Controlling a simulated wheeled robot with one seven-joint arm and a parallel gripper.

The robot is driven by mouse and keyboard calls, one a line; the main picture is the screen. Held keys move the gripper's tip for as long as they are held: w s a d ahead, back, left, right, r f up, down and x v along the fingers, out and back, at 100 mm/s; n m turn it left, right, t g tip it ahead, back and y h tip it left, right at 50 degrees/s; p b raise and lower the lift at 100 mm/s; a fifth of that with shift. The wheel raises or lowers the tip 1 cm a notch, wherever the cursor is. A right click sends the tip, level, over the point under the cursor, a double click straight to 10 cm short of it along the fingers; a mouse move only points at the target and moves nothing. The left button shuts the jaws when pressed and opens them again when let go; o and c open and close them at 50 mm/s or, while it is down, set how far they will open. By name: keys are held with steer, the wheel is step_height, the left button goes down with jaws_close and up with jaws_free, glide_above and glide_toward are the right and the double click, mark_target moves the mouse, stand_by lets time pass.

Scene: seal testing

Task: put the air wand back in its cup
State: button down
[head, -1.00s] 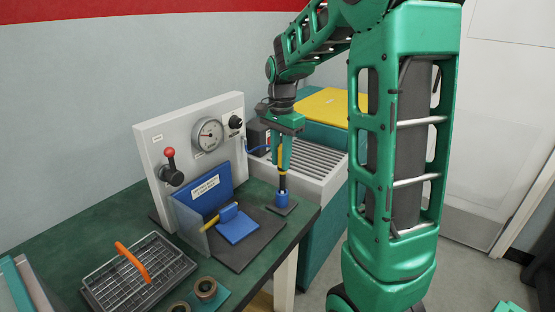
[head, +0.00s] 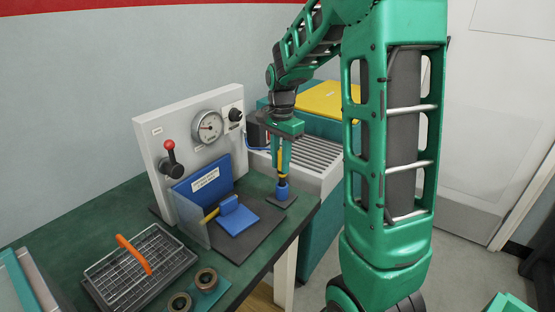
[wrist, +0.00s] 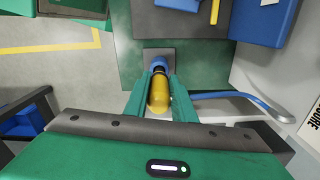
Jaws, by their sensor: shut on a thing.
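The air wand has a yellow body (head: 280,158) (wrist: 158,95) and a dark lower shaft. My gripper (head: 281,170) (wrist: 158,100) is shut on the yellow body, one finger on each side, and holds the wand about upright. The blue cup (head: 282,192) stands on a small dark base plate (head: 283,202) at the bench's right end. It also shows just beyond the wand in the wrist view (wrist: 161,66). The shaft meets the cup's mouth, its lower end hidden there. I cannot tell how deep it sits.
The test rig with a gauge (head: 208,128) and red-knobbed lever (head: 171,158) stands left of the cup. A blue block (head: 236,216) lies on the dark mat. A wire basket (head: 138,268) and tape rolls (head: 206,280) are nearer. A blue hose (wrist: 235,97) runs right of the wand.

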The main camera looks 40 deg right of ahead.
steer(key=shift+f, duration=1.1)
stand_by(0.5)
steer(key=c, duration=1.4)
jaws_free()
steer(key=shift+r, duration=5.3)
steer(key=s+f+n, duration=0.2)
steer(key=s+n, duration=0.1)
steer(key=s, duration=0.6)
steer(key=s+a+f+n, duration=0.1)
steer(key=s+f+n, duration=0.1)
steer(key=s, duration=0.8)
steer(key=s+a+f+n, duration=0.1)
steer(key=s+n, duration=0.3)
steer(key=s, duration=0.5)
steer(key=shift+s+a+f+n, duration=0.15)
steer(key=shift+f+n, duration=0.15)
steer(key=shift+f, duration=0.45)
